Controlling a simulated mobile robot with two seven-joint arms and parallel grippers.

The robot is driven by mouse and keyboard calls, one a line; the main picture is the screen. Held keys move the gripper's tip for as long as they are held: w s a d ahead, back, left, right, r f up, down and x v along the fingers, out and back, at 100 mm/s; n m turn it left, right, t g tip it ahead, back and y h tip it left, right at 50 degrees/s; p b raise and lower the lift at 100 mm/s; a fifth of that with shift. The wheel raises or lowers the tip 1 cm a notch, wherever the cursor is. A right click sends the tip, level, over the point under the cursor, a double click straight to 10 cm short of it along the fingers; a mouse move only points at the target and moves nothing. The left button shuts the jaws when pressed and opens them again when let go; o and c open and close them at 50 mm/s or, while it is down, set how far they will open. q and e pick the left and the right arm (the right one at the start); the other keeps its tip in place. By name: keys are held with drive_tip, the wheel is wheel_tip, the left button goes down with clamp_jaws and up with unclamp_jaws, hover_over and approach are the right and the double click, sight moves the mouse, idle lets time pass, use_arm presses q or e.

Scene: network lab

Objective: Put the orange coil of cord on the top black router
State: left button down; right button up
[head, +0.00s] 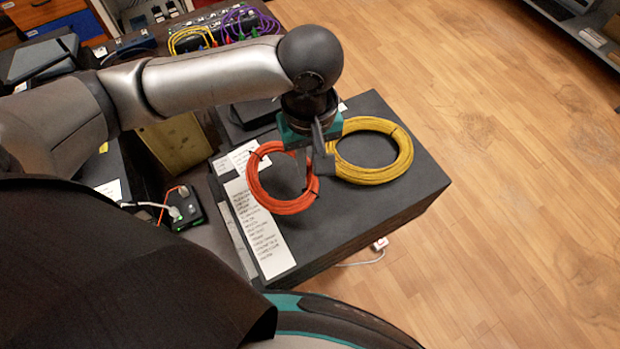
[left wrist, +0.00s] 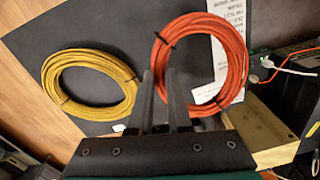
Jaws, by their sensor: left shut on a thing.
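My left gripper (head: 308,165) is shut on the orange coil of cord (head: 290,207), gripping one side of its ring. The coil hangs over a dark flat-topped box (head: 350,220), beside the white printed sheet on it; I cannot tell whether it touches the top. In the left wrist view the orange coil (left wrist: 239,62) has its near side between the two fingers (left wrist: 161,100). A low black unit (head: 252,112) stands behind the gripper, partly hidden by my arm. I cannot tell for certain which black box is the top router. My right gripper is not in view.
A yellow coil (head: 376,178) lies on the dark box, right of the gripper. A printed sheet (head: 258,232) lies at its left edge. A small green-edged device (head: 183,209) with cables is further left. Yellow and purple cables (head: 240,22) stand at the back. Open wooden floor is right.

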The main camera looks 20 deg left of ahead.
use_arm(q)
wheel_tip(320, 180, down, 5)
drive_tip(key=shift+f+b, duration=0.2)
drive_tip(key=shift+b, duration=0.55)
drive_tip(key=shift+r, duration=0.1)
drive_tip(key=c, duration=0.9)
unclamp_jaws()
drive_tip(key=shift+o, duration=0.2)
wheel_tip(320, 180, up, 12)
drive_tip(key=p, duration=0.4)
